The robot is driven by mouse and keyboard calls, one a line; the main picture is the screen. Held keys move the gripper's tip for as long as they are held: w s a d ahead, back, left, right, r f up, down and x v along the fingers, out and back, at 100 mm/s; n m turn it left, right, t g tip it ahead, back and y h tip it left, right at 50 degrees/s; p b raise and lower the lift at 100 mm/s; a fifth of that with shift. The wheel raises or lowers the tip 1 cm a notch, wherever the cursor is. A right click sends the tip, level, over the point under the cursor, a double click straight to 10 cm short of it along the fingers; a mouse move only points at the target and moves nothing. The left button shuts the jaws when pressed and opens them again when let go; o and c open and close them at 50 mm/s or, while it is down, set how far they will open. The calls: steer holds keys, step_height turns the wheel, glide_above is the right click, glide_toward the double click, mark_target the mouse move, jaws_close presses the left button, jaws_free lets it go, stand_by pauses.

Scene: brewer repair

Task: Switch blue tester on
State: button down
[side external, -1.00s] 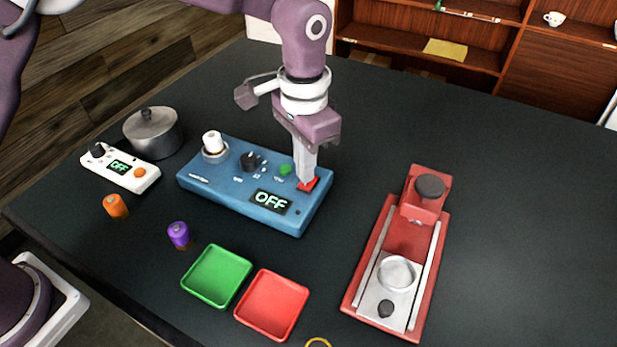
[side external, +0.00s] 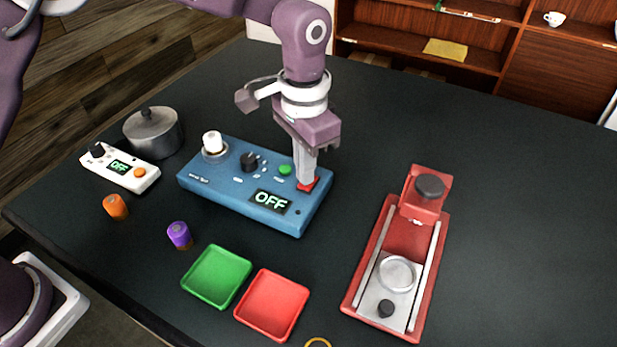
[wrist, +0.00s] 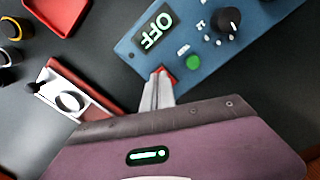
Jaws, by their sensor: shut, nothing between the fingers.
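The blue tester (side external: 235,200) lies on the dark table, and its display (side external: 270,201) reads OFF. It has a red switch (side external: 314,185) at its right end, a green button (side external: 285,169), a black knob (side external: 249,161) and a white cylinder (side external: 213,143) standing in a round holder. My gripper (side external: 306,184) is shut and empty, pointing down with its fingertips at the red switch. In the wrist view my gripper (wrist: 160,72) has its tips over the red switch (wrist: 171,76), partly hiding it. Whether the tips press it I cannot tell.
A white tester (side external: 120,168) reading OFF and a pot (side external: 152,132) stand at left. Orange (side external: 115,206) and purple (side external: 179,235) cylinders, a green tray (side external: 217,276) and a red tray (side external: 272,304) lie in front. A red device (side external: 397,255) stands right; the far right table is clear.

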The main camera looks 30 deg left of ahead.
steer(key=shift+f, duration=0.7)
steer(key=shift+r, duration=3.55)
